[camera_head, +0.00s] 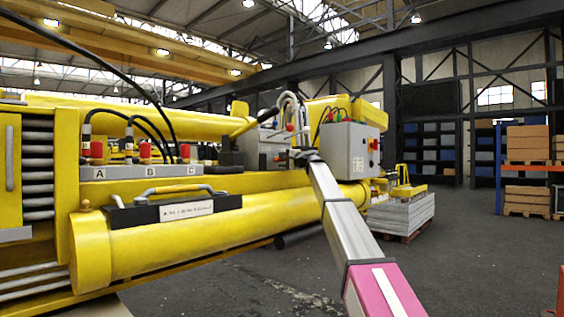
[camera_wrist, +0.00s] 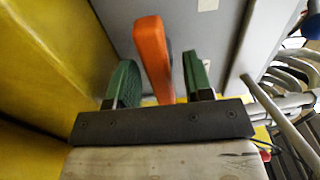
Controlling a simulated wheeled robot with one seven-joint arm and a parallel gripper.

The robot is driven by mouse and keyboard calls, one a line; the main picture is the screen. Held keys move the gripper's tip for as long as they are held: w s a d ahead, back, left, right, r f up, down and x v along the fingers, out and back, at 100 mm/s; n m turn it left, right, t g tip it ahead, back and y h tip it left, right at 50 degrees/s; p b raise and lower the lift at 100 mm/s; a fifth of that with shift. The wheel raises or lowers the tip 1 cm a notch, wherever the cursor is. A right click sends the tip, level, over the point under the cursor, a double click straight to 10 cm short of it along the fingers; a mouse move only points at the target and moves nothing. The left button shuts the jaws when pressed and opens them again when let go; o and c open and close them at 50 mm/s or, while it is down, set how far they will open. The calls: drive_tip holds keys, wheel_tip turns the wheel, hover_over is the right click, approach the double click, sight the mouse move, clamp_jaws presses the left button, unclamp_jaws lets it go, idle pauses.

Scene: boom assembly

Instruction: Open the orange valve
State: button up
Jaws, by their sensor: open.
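The orange valve handle (camera_wrist: 150,45) is a flat upright lever in the wrist view, in front of a grey panel (camera_wrist: 205,28). My gripper (camera_wrist: 160,78) is open, with one green finger on each side of the handle. I cannot tell how deep the handle sits between the fingers. In the head view my arm reaches up to the yellow boom (camera_head: 200,240), and the gripper end is small among hoses there. The valve handle cannot be made out in that view.
A yellow wall (camera_wrist: 50,50) stands close to the left of my gripper. Pale hoses (camera_wrist: 290,75) run close on the right. A grey control box (camera_head: 350,150) is right of my arm's end. Red connectors (camera_head: 145,151) line the boom at left. The floor at right (camera_head: 490,260) is clear.

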drive_tip(key=shift+w+a, duration=0.2)
drive_tip(key=shift+a, duration=0.1)
drive_tip(key=c, duration=0.8)
